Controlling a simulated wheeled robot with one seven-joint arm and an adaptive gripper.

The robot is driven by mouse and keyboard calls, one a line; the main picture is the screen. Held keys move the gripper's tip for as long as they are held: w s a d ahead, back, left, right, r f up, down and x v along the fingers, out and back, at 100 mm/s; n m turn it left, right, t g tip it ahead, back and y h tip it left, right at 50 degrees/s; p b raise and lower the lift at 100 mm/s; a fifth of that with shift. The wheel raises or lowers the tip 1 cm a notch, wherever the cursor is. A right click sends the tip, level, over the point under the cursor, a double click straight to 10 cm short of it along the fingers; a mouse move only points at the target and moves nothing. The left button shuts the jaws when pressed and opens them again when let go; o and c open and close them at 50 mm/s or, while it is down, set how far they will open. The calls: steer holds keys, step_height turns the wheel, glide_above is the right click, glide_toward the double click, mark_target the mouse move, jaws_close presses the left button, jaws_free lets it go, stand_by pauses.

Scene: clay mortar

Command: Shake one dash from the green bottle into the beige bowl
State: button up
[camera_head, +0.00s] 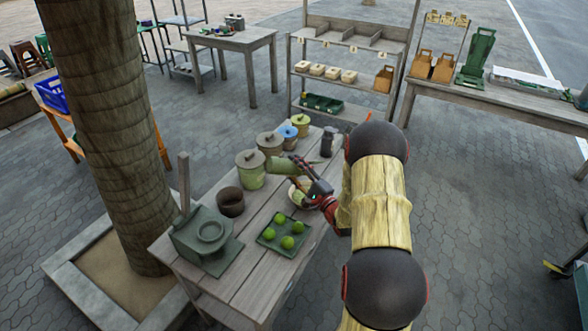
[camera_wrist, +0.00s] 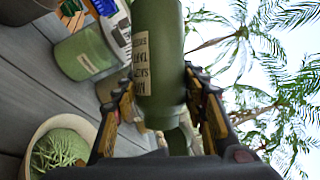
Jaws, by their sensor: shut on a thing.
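My gripper (camera_head: 312,186) is shut on the green bottle (camera_head: 283,167) above the wooden table. The bottle is tipped well over, lying nearly level and pointing left in the head view. In the wrist view the bottle (camera_wrist: 158,55), with a pale printed label, sits between both fingers of my gripper (camera_wrist: 162,100). The beige bowl (camera_head: 297,192) stands on the table just below the bottle, partly hidden by my gripper. The bowl (camera_wrist: 38,132) also shows at the lower left of the wrist view, with green leafy stuff inside. No falling drop can be made out.
Lidded jars (camera_head: 251,171) stand behind and left of the bottle. A brown pot (camera_head: 230,202), a green tray (camera_head: 268,240) with several green fruits and a green mortar-like stand (camera_head: 207,245) are nearer. A dark bottle (camera_head: 327,142) stands at the back. A tree trunk (camera_head: 105,120) rises at left.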

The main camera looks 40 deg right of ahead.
steer(key=shift+r+p, duration=0.25)
steer(key=shift+p, duration=0.35)
steer(key=shift+p, duration=1.1)
steer(key=shift+f, duration=0.1)
step_height(320, 180, down, 2)
steer(key=n, duration=0.2)
steer(key=n+g+b, duration=0.1)
steer(key=n, duration=0.1)
steer(key=shift+w+a+f+n+g, duration=0.1)
steer(key=shift+n+g, duration=0.2)
steer(key=shift+r+n+g, duration=0.25)
steer(key=shift+n+g, duration=0.05)
steer(key=shift+n, duration=0.3)
steer(key=shift+s+d+r+n+g+p, duration=0.2)
steer(key=shift+d+r+n+p, duration=0.2)
steer(key=shift+n+p, duration=0.2)
steer(key=shift+s+d+r+n+g+p, duration=0.1)
steer(key=shift+d+r+n+g+p, duration=0.2)
steer(key=shift+n+p, duration=0.25)
steer(key=shift+s+d+r+n+g+p, duration=0.15)
steer(key=shift+n+g+p, duration=0.1)
steer(key=shift+n, duration=0.25)
steer(key=shift+d+r+n+g+p, duration=0.1)
steer(key=shift+d+n+g+p, duration=0.1)
steer(key=shift+n, duration=0.25)
steer(key=shift+f, duration=0.1)
steer(key=shift+b, duration=0.6)
